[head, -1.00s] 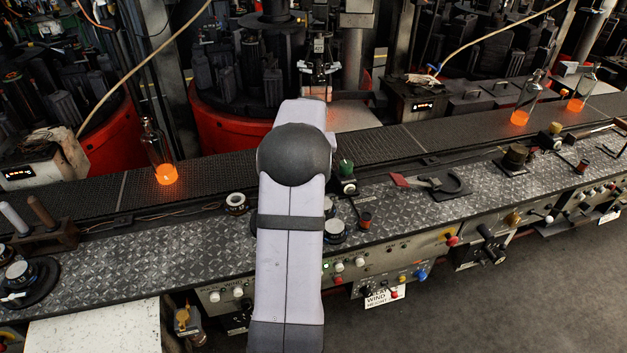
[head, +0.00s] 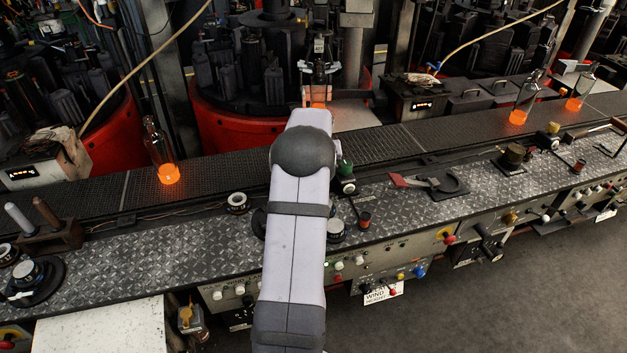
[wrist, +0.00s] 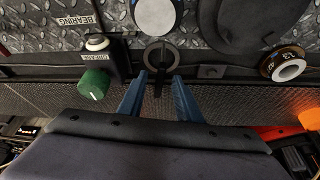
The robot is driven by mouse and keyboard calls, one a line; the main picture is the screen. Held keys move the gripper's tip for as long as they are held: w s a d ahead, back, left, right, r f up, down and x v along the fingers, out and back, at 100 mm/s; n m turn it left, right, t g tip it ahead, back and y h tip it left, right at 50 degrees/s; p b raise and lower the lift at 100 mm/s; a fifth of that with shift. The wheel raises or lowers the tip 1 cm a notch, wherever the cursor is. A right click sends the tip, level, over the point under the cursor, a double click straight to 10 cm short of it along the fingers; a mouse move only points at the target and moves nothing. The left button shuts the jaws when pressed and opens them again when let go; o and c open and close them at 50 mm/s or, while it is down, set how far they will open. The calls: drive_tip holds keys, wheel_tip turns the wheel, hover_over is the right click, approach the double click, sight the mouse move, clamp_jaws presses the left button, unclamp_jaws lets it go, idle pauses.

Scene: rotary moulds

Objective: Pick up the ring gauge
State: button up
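A dark ring with a short straight handle, which looks like the ring gauge (wrist: 171,56), lies at the upper middle of the wrist view. Its handle points down the picture, toward my gripper (wrist: 160,77). The gripper is open, with one blue finger on each side of the handle and gaps visible between. I cannot tell how high the fingers are above it. In the head view my own arm hides both the gripper and this ring.
A black-and-white roll (head: 237,202) lies on the plated bench, left of my arm. A green knob (wrist: 94,83) on the grease unit stands near the left finger in the wrist view. A glowing bottle (head: 168,173) stands on the conveyor (head: 105,188) behind the bench.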

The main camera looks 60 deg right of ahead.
drive_tip(key=shift+p+x, duration=0.55)
drive_tip(key=shift+x, duration=1)
drive_tip(key=shift+d, duration=0.1)
clamp_jaws()
drive_tip(key=shift+r, duration=0.1)
drive_tip(key=shift+r, duration=0.15)
